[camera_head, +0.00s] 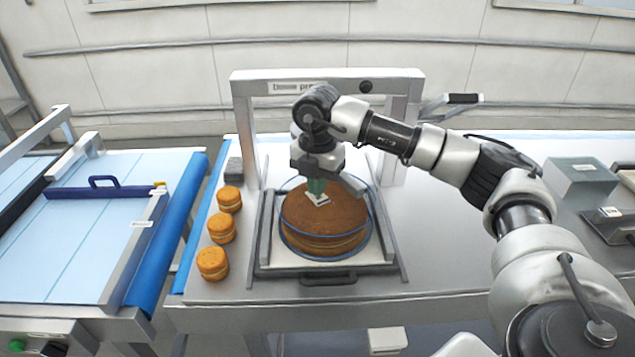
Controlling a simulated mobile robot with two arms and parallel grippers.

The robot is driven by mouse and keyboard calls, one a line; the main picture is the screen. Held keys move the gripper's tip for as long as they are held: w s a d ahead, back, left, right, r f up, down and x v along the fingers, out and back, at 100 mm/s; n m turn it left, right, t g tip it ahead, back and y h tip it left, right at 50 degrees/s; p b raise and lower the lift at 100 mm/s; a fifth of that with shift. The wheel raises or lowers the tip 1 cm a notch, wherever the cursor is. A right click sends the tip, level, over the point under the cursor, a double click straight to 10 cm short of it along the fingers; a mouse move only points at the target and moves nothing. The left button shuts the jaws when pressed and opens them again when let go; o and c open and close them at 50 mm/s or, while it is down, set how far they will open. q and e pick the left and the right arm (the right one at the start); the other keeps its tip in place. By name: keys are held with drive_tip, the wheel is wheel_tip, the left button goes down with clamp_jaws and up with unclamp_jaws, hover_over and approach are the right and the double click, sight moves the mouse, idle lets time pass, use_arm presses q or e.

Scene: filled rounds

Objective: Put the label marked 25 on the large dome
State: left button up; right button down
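A large round brown cake (322,214) sits in the press tray, ringed by thin blue outlines of what looks like a clear large dome (371,222). My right gripper (318,183) points down over the cake's top. It is shut on a small green piece with a white, flat label-like face (318,198) below it. I cannot read a number on it. The white face overlaps the top of the cake in the picture; I cannot tell whether it touches the dome. My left gripper is not in view.
A grey press frame (242,130) stands around the tray (263,262). Several small round cakes (222,229) line the table's left edge. A blue-edged roller table (75,255) stands at left. A grey box (583,180) stands at right. The table between press and box is clear.

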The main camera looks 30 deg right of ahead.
drive_tip(key=shift+f+b, duration=0.35)
drive_tip(key=shift+f, duration=0.2)
idle(0.9)
drive_tip(key=shift+r, duration=0.15)
wheel_tip(320, 180, up, 8)
drive_tip(key=p, duration=0.5)
idle(0.4)
idle(0.4)
